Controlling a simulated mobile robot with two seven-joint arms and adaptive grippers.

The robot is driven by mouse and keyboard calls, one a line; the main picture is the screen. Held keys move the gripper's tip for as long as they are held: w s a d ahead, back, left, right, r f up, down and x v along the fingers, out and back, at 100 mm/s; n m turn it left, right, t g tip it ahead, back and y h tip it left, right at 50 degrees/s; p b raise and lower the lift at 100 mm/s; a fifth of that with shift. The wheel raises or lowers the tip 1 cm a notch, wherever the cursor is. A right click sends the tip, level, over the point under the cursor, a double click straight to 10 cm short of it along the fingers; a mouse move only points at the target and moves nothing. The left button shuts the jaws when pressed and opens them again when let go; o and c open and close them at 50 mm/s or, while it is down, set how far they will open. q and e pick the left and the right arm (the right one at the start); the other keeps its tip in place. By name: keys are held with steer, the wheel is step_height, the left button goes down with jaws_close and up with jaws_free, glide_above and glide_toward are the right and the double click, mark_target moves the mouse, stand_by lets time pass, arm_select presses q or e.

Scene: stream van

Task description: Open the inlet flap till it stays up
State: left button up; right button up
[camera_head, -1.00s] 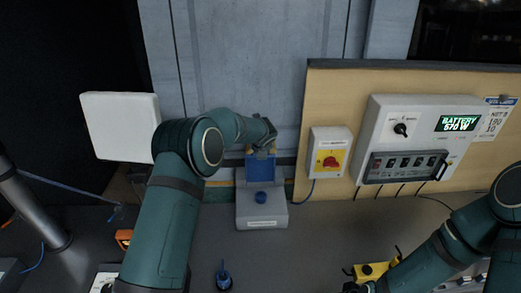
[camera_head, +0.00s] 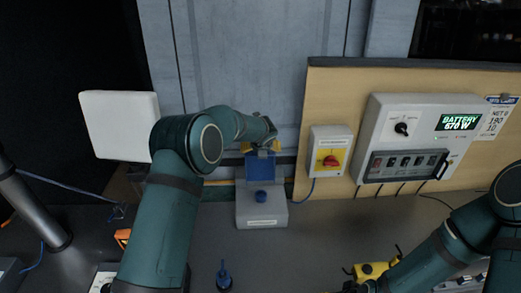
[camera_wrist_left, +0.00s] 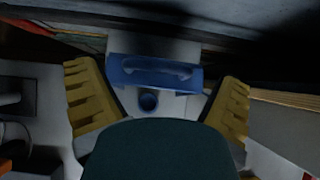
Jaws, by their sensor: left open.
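The inlet is a grey box (camera_head: 262,215) on the counter against the back wall, with a round blue socket (camera_head: 261,197) uncovered on it. Its blue flap (camera_head: 262,167) is up behind the socket. In the left wrist view the flap (camera_wrist_left: 155,72) shows its raised grip, with the socket (camera_wrist_left: 148,101) near it. My left gripper (camera_head: 261,147) is at the flap's upper edge. Its yellow fingers are spread wide to both sides of the flap, with gaps visible in the wrist view.
A yellow and white box with a red switch (camera_head: 330,161) is right of the inlet. A control panel (camera_head: 417,140) hangs beyond it. A white panel (camera_head: 120,126) is at left.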

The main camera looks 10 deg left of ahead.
arm_select(q)
steer(key=v, duration=1.1)
